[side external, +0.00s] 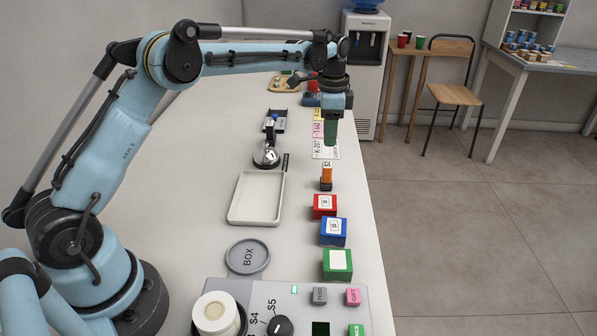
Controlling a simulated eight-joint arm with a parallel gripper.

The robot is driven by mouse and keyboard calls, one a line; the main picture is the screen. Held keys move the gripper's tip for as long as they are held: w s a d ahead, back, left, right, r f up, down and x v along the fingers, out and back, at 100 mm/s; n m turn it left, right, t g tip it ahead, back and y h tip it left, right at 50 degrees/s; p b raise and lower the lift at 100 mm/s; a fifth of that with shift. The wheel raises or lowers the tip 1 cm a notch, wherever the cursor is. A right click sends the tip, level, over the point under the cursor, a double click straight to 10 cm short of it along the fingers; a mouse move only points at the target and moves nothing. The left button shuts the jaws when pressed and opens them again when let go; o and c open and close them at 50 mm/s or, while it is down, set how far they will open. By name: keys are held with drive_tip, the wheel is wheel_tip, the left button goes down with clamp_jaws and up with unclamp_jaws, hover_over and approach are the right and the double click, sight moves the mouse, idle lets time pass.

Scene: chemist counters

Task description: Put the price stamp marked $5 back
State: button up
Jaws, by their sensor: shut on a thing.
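My gripper (332,117) is shut on a green block-shaped thing (330,133) and holds it upright above the counter, near the far labels. I see no readable mark on it from this side, so I cannot tell whether it is the $5 stamp. An orange stamp (326,175) with a small white label on top stands on the counter, nearer the camera. The label seems to read $2 but is too small to be sure.
Red (324,205), blue (333,232) and green (337,264) boxes stand in a row along the right edge. A white tray (232,219), a grey round BOX lid (266,257) and a dial panel (355,319) lie nearby. Pink and yellow label strips (317,127) lie beneath my gripper.

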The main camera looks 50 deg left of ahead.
wheel_tip(320, 180, down, 8)
drive_tip(key=shift+f, duration=0.25)
idle(0.4)
drive_tip(key=o, duration=0.8)
drive_tip(key=shift+f, duration=0.15)
drive_tip(key=shift+o, duration=0.2)
